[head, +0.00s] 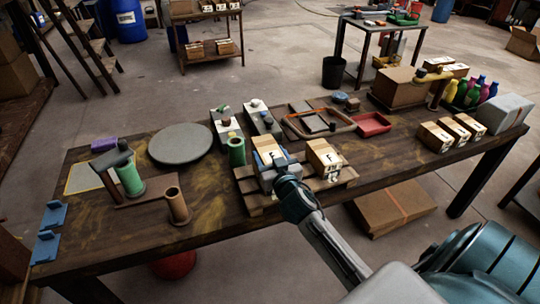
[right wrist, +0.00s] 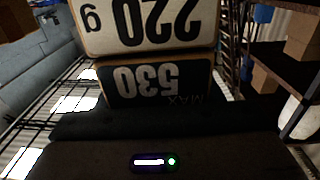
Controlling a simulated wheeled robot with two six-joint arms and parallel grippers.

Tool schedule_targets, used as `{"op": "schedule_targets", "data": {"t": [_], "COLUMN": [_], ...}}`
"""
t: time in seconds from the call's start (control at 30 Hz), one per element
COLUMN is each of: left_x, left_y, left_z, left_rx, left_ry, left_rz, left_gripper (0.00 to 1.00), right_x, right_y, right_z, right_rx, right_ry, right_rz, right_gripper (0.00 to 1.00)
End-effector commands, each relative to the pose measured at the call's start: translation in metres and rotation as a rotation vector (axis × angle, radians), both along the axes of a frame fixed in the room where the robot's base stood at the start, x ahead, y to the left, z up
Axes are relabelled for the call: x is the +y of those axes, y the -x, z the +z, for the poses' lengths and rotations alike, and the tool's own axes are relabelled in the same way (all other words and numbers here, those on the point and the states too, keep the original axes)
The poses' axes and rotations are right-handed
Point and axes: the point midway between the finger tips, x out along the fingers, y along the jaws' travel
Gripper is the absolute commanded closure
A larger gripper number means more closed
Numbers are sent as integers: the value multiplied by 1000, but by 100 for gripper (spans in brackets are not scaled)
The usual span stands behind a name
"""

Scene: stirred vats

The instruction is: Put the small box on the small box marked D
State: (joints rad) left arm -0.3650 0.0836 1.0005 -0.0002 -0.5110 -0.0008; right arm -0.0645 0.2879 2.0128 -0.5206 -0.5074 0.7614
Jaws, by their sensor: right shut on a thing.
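My right gripper (head: 278,165) is shut on a small box (head: 266,146), tan with a pale label, at the left part of the wooden pallet (head: 250,187). The gripper hides much of it, and I cannot tell whether it touches the pallet. Another small box (head: 325,158) with a dark letter stands right of the gripper on the pallet. I cannot make out a D. My left gripper is not in view.
Several small boxes (head: 435,138) stand in a row at the table's right. A red tray (head: 373,125), a grey round plate (head: 180,145) and a green cylinder (head: 236,151) are also on the table (head: 215,205). Bare wood shows right of the pallet.

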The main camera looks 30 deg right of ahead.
Motion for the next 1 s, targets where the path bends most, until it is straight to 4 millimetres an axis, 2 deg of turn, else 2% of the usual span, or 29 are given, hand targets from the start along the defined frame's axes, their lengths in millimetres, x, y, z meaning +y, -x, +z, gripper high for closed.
{"op": "schedule_targets", "data": {"t": [0.17, 0.2, 0.3, 0.7, 0.77, 1.0], "left_x": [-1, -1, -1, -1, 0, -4], "left_y": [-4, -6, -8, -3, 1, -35], "left_z": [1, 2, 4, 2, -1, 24], "left_rx": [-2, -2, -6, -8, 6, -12], "left_ry": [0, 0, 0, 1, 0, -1], "left_rz": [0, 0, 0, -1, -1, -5], "left_gripper": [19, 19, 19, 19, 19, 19], "right_x": [0, 0, 0, 0, 3, 14], "right_y": [0, 0, 0, 2, 11, 59], "right_z": [-1, -2, -1, 1, -2, -4], "right_rx": [-3, 0, 0, 0, 0, 1], "right_ry": [1, 0, 0, 0, 1, 1], "right_rz": [1, 0, 0, 0, 1, 2], "right_gripper": [78, 35, 19, 19, 19, 19]}}
